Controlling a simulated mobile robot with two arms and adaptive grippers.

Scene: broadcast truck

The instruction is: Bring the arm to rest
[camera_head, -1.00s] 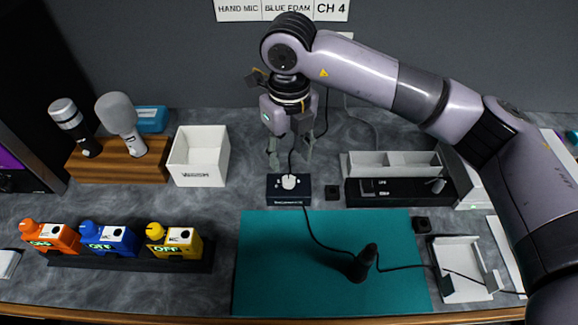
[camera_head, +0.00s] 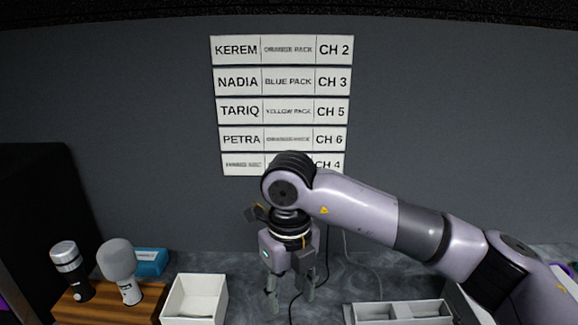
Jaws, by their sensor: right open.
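My right arm reaches in from the right, and its gripper (camera_head: 290,294) points down above the counter near the back wall. The two fingers are apart, and nothing shows between them. A thin dark cable hangs behind the gripper. My left gripper is not in view.
Name strips (camera_head: 282,107) with channel numbers are on the grey wall. A wooden stand (camera_head: 138,306) with two microphones (camera_head: 119,262) is at the left, with a blue box (camera_head: 150,262) behind. A white bin (camera_head: 196,298) and a divided tray (camera_head: 402,312) stand either side of the gripper.

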